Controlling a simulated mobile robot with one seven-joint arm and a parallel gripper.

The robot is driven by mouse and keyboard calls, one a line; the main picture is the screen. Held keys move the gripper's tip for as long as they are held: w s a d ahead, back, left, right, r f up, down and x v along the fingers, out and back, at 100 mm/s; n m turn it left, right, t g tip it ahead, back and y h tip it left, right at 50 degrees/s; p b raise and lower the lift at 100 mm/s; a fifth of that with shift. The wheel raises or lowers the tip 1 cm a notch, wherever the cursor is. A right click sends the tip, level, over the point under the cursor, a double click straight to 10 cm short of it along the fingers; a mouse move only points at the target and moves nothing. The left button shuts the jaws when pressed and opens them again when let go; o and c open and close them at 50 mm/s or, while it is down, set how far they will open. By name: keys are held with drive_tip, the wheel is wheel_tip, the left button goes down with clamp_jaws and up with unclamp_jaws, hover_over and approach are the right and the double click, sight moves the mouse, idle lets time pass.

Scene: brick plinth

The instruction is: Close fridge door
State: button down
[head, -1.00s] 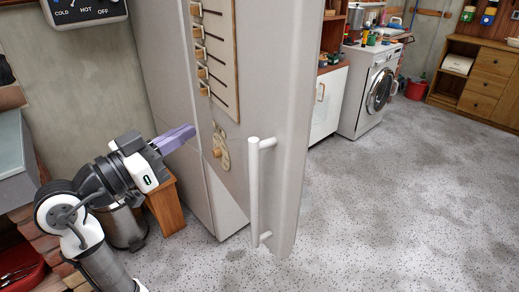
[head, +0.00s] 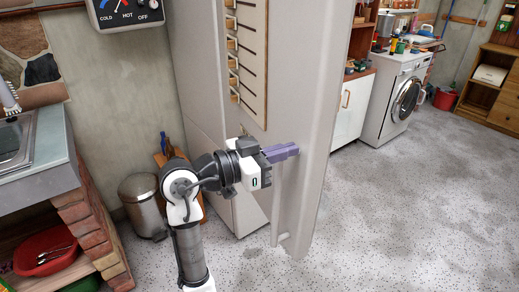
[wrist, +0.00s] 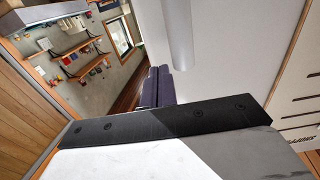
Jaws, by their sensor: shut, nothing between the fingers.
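The fridge door (head: 310,110) is the tall pale panel in the middle of the head view. It stands out at an angle from the fridge body (head: 192,75). Its pale vertical handle (head: 276,215) is near the outer edge, and my gripper hides its upper part. In the wrist view the door (wrist: 235,55) fills the right side and the handle (wrist: 178,35) runs down from the top. My gripper (head: 294,150) is shut and empty, with its purple fingers (wrist: 157,88) close to the handle. I cannot tell whether they touch it.
A counter with a sink (head: 30,150) and brick base stands at the left. A metal bin (head: 143,205) is by the wall. A washing machine (head: 397,105) and a wooden cabinet (head: 495,85) stand at the back right. The speckled floor right of the door is clear.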

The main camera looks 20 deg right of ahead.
drive_tip(key=shift+w+d, duration=0.2)
drive_tip(key=shift+d, duration=0.95)
drive_tip(key=shift+d, duration=0.1)
